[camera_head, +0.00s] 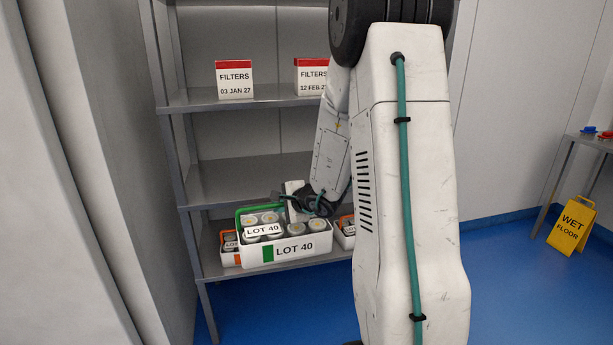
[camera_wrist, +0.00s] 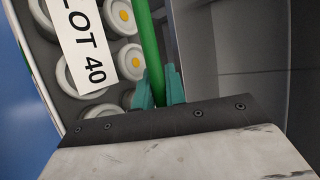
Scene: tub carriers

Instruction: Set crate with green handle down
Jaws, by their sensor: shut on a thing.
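The crate with the green handle (camera_head: 316,245) is a white tub labelled LOT 40 with a green patch on its front, holding several round white-lidged containers. In the head view it is at the lower shelf, in front of the other tubs; I cannot tell whether its base touches the shelf. Its green handle (camera_wrist: 149,45) runs up through the wrist view. My gripper (camera_wrist: 160,88) has its teal fingers shut around the handle.
The lower shelf (camera_head: 290,262) also bears an orange-handled tub (camera_head: 229,256) at left and another tub (camera_head: 345,228) at right, both partly hidden. The middle shelf (camera_head: 240,178) is bare where visible. Filter boxes (camera_head: 235,80) stand above. A yellow wet floor sign (camera_head: 571,225) stands at right.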

